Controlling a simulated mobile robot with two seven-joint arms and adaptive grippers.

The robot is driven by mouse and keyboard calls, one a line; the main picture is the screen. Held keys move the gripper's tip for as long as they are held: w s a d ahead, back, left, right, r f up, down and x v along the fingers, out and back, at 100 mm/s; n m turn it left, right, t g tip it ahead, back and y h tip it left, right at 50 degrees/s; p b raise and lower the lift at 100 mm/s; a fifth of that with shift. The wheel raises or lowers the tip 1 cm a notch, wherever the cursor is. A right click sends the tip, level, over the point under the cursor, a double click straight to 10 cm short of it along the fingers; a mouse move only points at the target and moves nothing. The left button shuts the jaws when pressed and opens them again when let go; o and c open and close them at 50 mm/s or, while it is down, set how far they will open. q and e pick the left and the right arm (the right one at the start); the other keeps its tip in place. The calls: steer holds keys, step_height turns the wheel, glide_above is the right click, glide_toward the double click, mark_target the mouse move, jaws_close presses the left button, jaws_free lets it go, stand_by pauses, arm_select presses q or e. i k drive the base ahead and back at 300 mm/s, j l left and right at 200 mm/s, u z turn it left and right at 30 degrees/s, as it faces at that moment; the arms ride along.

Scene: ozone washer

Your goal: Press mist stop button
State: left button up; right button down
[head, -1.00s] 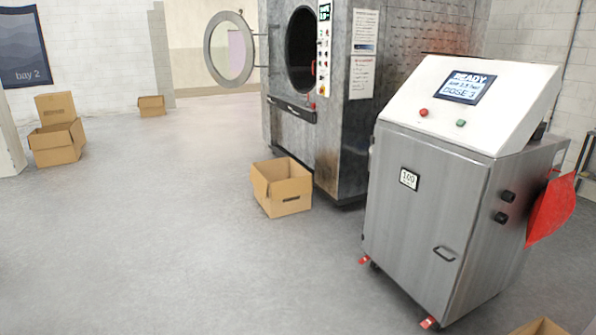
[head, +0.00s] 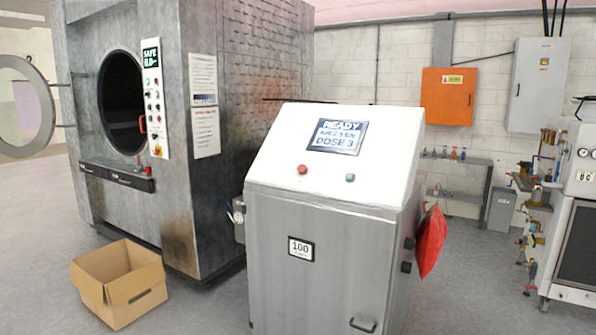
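A steel cabinet (head: 325,262) with a sloped white console top (head: 280,152) stands in the middle of the head view. A screen (head: 338,137) on the slope reads READY and DOSE 3. Below the screen are a red button (head: 303,169) on the left and a green button (head: 350,177) on the right. I cannot read any label at either button. A large grey washer (head: 190,225) stands behind to the left, its round door (head: 47,107) open. Its side panel (head: 152,100) carries a SAFE display and several small buttons. Neither of my grippers shows.
An open cardboard box (head: 120,285) is on the floor before the washer. A red bag-like item (head: 430,241) hangs on the cabinet's right side. An orange wall box (head: 448,97), a low shelf (head: 470,162) and a cluttered bench are at right.

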mark_target(302, 169)
steer(key=i+j, duration=2)
